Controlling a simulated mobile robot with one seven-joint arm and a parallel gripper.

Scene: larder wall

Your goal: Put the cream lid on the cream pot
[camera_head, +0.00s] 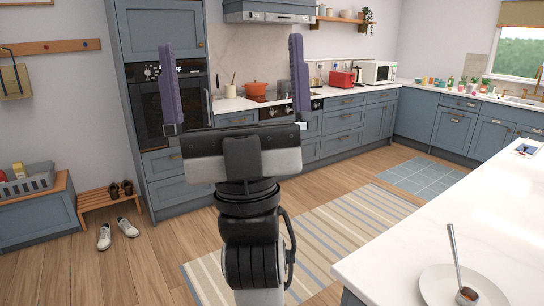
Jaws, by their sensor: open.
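My gripper (232,45) is raised in the middle of the view, its two purple fingers wide apart with nothing between them. A small cream pot-like container (230,91) with a utensil standing in it is on the far counter, left of the orange pot; I cannot tell if it is the cream pot. I cannot make out a cream lid. My gripper is well short of the far counter and touches nothing.
An orange pot (256,88), a red toaster (341,79) and a white microwave (378,72) stand along the far counter. A white worktop (440,225) at right holds a plate (435,284) with a spoon. Shoes (104,237) lie at left. The striped rug (330,235) is clear.

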